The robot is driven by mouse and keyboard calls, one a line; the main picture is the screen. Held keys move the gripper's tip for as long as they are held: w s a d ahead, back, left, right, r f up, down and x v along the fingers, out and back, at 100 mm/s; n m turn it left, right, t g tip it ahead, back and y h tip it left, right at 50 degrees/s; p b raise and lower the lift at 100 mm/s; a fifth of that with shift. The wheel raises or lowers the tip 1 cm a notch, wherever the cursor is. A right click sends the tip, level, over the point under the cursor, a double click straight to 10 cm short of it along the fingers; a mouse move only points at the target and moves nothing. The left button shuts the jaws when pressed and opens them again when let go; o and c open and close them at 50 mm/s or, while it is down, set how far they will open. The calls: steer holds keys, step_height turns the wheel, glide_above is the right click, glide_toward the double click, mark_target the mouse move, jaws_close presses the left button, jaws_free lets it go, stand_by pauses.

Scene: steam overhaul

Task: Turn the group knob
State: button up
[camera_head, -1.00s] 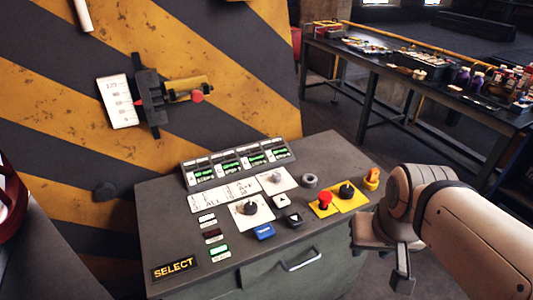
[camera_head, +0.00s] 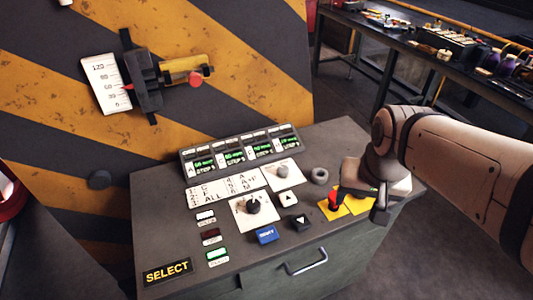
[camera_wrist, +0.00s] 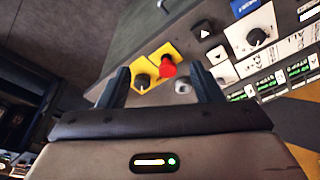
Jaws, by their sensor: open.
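The control panel (camera_head: 300,227) is a grey sloped desk with several controls. A black knob (camera_head: 252,206) stands on a white plate beside a printed plate (camera_head: 215,195) with numbers and letters. It also shows in the wrist view (camera_wrist: 257,37). No readable label tells me which is the group knob. My gripper (camera_head: 359,203) is open and empty over the panel's right side, right of both knobs. In the wrist view my gripper (camera_wrist: 163,80) frames a red button (camera_wrist: 168,68) and a black knob on yellow (camera_wrist: 143,80).
A row of green displays (camera_head: 240,149) lines the panel's back. A blue button (camera_head: 266,234) and a SELECT label (camera_head: 167,271) lie nearer the front. A drawer handle (camera_head: 306,262) projects below. A striped wall (camera_head: 250,60) stands behind, and a cluttered bench (camera_head: 420,60) is at back right.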

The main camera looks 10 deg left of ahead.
steer(key=w+a+f+m+g, duration=0.1)
steer(key=w+a+f, duration=0.3)
steer(key=w+a, duration=0.55)
steer(key=m+g, duration=0.1)
steer(key=g, duration=0.1)
glide_above(253, 203)
steer(key=f, duration=0.3)
steer(key=f+b, duration=0.1)
steer(key=f, duration=0.2)
steer(key=shift+s+d, duration=0.1)
steer(key=shift+d, duration=0.1)
steer(key=shift+a+f+m, duration=0.2)
steer(key=shift+f+m, duration=0.1)
steer(key=shift+f, duration=0.05)
step_height(253, 203, down, 7)
steer(key=shift+f+p, duration=0.2)
steer(key=shift+p, duration=0.25)
steer(key=shift+c, duration=0.5)
steer(key=c, duration=0.9)
